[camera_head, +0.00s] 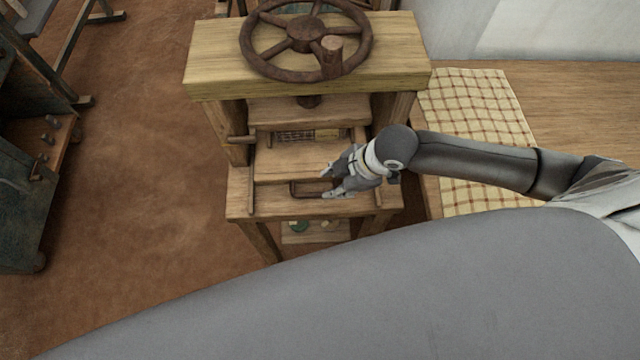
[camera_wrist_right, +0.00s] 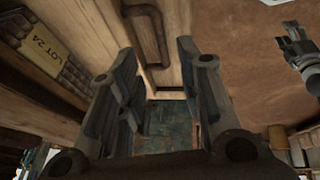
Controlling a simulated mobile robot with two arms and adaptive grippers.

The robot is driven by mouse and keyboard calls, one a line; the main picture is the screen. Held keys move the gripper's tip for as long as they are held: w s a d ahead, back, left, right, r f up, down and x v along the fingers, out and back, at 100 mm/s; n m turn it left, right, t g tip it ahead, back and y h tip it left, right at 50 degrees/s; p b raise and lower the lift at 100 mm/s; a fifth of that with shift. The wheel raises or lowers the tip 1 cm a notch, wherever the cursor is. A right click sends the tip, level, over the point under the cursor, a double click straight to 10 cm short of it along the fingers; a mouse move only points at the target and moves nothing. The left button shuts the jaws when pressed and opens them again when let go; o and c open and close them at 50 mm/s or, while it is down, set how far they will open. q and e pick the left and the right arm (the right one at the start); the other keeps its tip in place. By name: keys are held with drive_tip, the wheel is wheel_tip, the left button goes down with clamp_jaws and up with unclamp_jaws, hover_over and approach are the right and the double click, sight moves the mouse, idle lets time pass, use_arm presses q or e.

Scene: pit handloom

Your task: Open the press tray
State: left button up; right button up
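The press tray (camera_head: 290,162) is a flat wooden board low in the wooden press, under the pressing plate. Its dark bent handle (camera_head: 305,190) is at the tray's front edge, and it also shows in the right wrist view (camera_wrist_right: 148,38). My right gripper (camera_head: 327,184) is open at the right end of the handle. In the wrist view its two fingers stand apart, with the handle just beyond the gap; contact cannot be told. Another gripper, apparently my left one (camera_wrist_right: 300,48), shows small at the right of the wrist view, its opening unclear.
The rusty handwheel (camera_head: 305,35) with its knob and the thick top beam (camera_head: 310,68) stand over the tray. A bench with a checked cloth (camera_head: 478,120) is at the right. The earthen floor (camera_head: 140,170) left of the press is clear.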

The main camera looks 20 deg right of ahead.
hover_over(318, 194)
drive_tip(key=s+d, duration=0.2)
drive_tip(key=f, duration=0.4)
drive_tip(key=shift+w+a+f, duration=0.1)
drive_tip(key=shift+w+f, duration=0.05)
drive_tip(key=shift+w, duration=0.1)
drive_tip(key=shift+x, duration=1.7)
drive_tip(key=shift+w, duration=0.1)
drive_tip(key=c, duration=0.5)
use_arm(q)
drive_tip(key=shift+s+r, duration=0.1)
drive_tip(key=shift+s, duration=0.55)
use_arm(e)
clamp_jaws()
